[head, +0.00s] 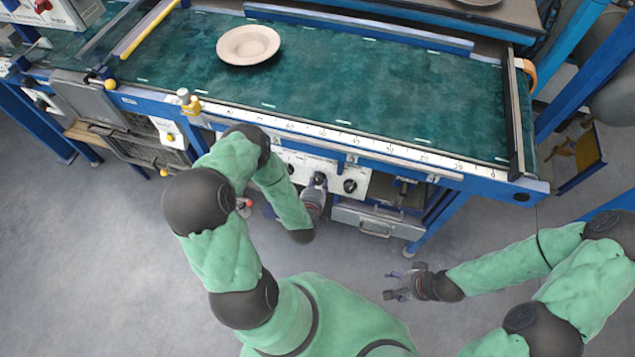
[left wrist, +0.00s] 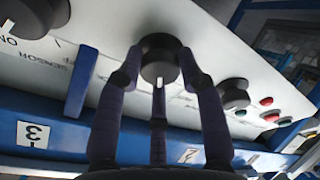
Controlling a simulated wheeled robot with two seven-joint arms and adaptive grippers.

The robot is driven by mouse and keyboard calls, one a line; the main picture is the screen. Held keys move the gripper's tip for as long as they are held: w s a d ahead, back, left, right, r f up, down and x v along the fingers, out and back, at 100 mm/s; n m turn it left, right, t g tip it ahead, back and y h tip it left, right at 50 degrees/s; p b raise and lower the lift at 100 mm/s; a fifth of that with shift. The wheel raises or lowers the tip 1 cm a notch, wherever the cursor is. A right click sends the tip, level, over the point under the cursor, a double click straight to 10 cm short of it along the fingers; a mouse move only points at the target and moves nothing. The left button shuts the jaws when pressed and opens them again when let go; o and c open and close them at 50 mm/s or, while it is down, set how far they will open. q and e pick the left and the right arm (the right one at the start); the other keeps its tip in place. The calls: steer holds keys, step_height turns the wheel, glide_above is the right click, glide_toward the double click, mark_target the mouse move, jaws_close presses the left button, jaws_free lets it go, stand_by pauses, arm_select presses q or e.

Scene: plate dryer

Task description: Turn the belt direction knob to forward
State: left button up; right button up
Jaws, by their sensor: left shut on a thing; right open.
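A white control panel (head: 332,176) with black knobs sits under the front edge of the conveyor. My left gripper (head: 319,182) is at the panel. In the left wrist view, its fingers (left wrist: 160,72) are shut on a round black knob (left wrist: 160,48), one on each side, with a third finger below. The knob's white mark points down in that view. I take it as the belt direction knob, but its label is not readable. My right gripper (head: 398,285) is open and empty over the floor, away from the panel.
Another black knob (left wrist: 234,94) and red buttons (left wrist: 267,101) are to the right of the held knob. A third knob (left wrist: 30,14) is at the upper left. A plate (head: 248,45) lies on the green belt (head: 400,82). The floor around my right gripper is clear.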

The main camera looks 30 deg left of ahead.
arm_select(q)
steer(key=o, duration=1.1)
steer(key=shift+w+a+r, duration=0.1)
steer(key=shift+a, duration=0.25)
steer(key=shift+d, duration=0.1)
steer(key=shift+d, duration=0.1)
steer(key=v, duration=1.2)
